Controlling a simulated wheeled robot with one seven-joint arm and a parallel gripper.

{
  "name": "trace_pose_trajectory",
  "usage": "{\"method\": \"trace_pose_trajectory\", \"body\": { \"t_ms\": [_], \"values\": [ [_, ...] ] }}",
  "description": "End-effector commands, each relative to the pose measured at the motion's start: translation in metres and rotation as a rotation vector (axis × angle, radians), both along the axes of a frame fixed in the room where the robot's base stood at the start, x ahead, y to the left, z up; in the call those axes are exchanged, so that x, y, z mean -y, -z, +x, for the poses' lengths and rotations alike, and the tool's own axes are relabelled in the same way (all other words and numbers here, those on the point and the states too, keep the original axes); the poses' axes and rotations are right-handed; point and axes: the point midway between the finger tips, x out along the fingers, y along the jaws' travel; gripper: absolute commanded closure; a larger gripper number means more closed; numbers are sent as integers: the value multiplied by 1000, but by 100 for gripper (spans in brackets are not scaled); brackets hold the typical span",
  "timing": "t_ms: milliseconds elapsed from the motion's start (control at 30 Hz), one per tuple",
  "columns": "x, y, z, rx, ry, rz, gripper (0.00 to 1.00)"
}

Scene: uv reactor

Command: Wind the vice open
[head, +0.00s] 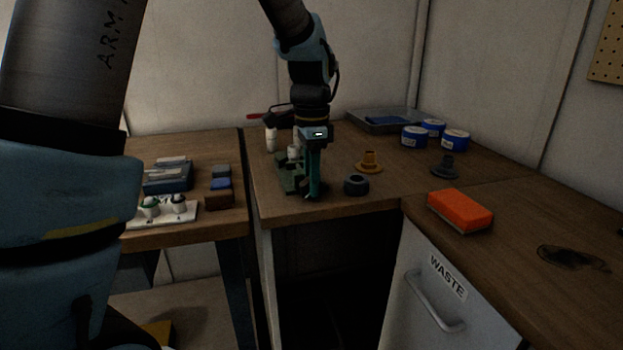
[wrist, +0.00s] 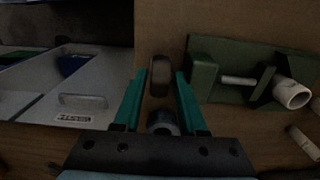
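The green vice (head: 287,180) stands near the front edge of the middle bench. In the wrist view its green body (wrist: 203,80), with a pale screw between the jaws, is right of my gripper. A dark round part (wrist: 160,76), which looks like the vice's handwheel, is between my fingertips. My gripper (wrist: 159,74) has two teal fingers pointing down, one each side of that part, with narrow gaps showing. In the head view my gripper (head: 314,192) hides part of the vice. I cannot tell whether the fingers touch the wheel.
A dark ring (head: 356,184) lies close to the right of my gripper. A yellow flanged part (head: 369,162), a grey flanged part (head: 444,165), blue-and-white tins (head: 414,137) and an orange sponge (head: 460,210) are farther right. A white cylinder (wrist: 292,92) is at the vice's far end.

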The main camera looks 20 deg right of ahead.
Motion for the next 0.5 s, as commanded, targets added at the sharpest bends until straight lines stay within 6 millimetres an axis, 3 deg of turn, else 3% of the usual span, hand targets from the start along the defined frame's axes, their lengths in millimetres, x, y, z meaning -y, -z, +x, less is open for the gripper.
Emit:
{"method": "trace_pose_trajectory", "body": {
  "t_ms": [33,333,500],
  "values": [
    [0,0,0,0,0,0,66],
    [0,0,0,0,0,0,100],
    [0,0,0,-1,0,0,100]
  ]
}}
